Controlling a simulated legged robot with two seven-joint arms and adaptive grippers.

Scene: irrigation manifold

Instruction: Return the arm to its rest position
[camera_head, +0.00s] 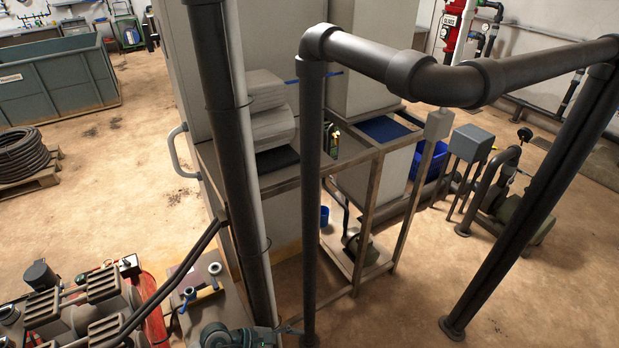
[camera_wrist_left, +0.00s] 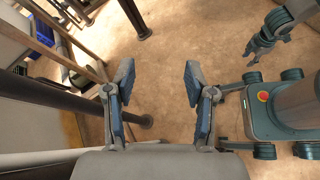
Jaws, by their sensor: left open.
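My left gripper (camera_wrist_left: 158,78) is open in the left wrist view. Its two blue-padded fingers stand well apart, with only bare floor seen between them and nothing held. Another gripper of mine (camera_wrist_left: 262,46), seemingly the right one, shows small at the upper right of that view, beside my teal base. Its finger opening is too small to judge. In the head view, a teal-grey part of one of my arms shows at the bottom edge, low beside the dark pipes. I cannot tell which arm it is, and its lower part is cut off.
Dark upright pipes (camera_head: 311,200) and an overhead elbow pipe (camera_head: 390,68) stand close in front. A metal frame bench (camera_head: 372,200) and grey cabinet are behind. A hose coil (camera_head: 22,155) lies left. Machinery (camera_head: 75,315) is at lower left. Open floor (camera_head: 120,200) lies left of the cabinet.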

